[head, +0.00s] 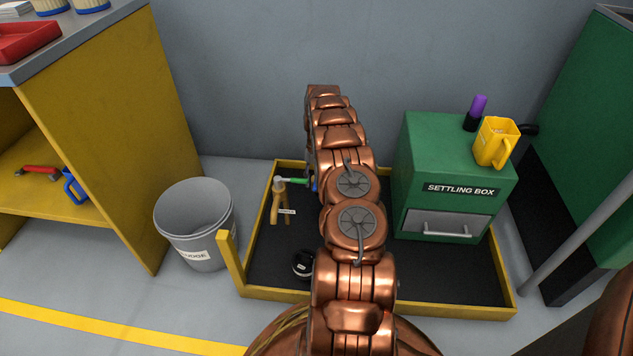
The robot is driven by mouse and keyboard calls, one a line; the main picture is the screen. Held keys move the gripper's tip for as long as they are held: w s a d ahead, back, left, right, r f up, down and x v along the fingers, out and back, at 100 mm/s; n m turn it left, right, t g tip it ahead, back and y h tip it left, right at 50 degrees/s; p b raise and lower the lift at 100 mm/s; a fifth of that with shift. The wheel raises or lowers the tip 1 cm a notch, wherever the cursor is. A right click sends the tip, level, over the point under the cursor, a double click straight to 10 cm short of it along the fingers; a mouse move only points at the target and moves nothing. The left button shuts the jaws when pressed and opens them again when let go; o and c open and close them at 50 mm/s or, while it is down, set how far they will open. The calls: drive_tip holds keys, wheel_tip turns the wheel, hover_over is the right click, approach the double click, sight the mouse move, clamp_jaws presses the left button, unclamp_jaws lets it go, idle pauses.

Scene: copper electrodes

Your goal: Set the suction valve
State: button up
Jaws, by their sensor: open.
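A small brass pipe fitting with splayed legs (280,208) stands at the left inside the yellow-rimmed black tray (262,250). It has a silvery top, a green lever-like part (294,181) pointing right, and a small white tag (287,211) too small to read. It may be the suction valve; I cannot tell for sure. A bit of blue (314,187) shows at the lever's right, against my copper arm. My arm reaches over the tray and hides what lies behind it. My gripper is not visible.
A green settling box (453,160) stands in the tray's right part, with a yellow jug (495,142) and purple-capped bottle (476,113) on top. A dark round object (303,264) lies near the tray's front. A grey bucket (197,222) and yellow shelf unit (105,140) stand left.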

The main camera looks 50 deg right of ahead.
drive_tip(key=shift+r+p, duration=0.95)
drive_tip(key=shift+r, duration=1.55)
drive_tip(key=v, duration=0.7)
drive_tip(key=shift+r, duration=0.2)
